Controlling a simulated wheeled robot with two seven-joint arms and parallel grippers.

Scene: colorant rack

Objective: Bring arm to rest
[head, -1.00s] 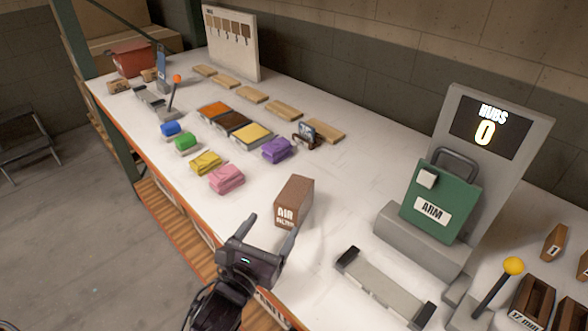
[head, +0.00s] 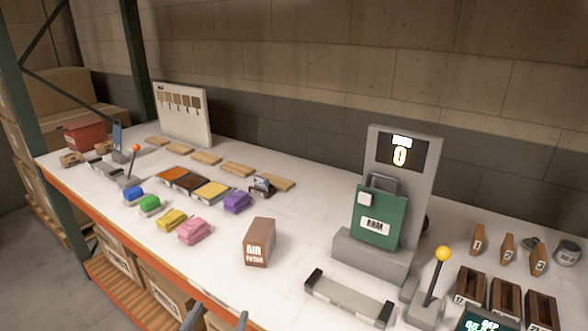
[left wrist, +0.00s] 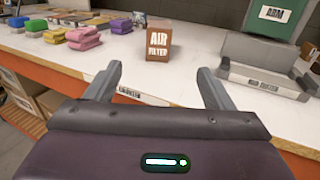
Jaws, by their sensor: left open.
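My left gripper (left wrist: 158,88) is open and empty in the left wrist view, its two grey fingers spread apart in front of the bench edge. In the head view only the fingertips of the left gripper (head: 217,320) show at the bottom edge. The brown air filter box (head: 259,242) stands upright on the white bench, beyond the fingers and apart from them. The box also shows in the left wrist view (left wrist: 158,41). My right gripper is in neither view.
The white bench (head: 290,220) holds colored bundles, such as the pink one (head: 195,231). A green ARM case (head: 381,216) is on a grey stand with a display. A grey cradle (head: 348,299) and a yellow-knobbed lever (head: 442,255) stand at the front right. Shelving (head: 28,110) is at the left.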

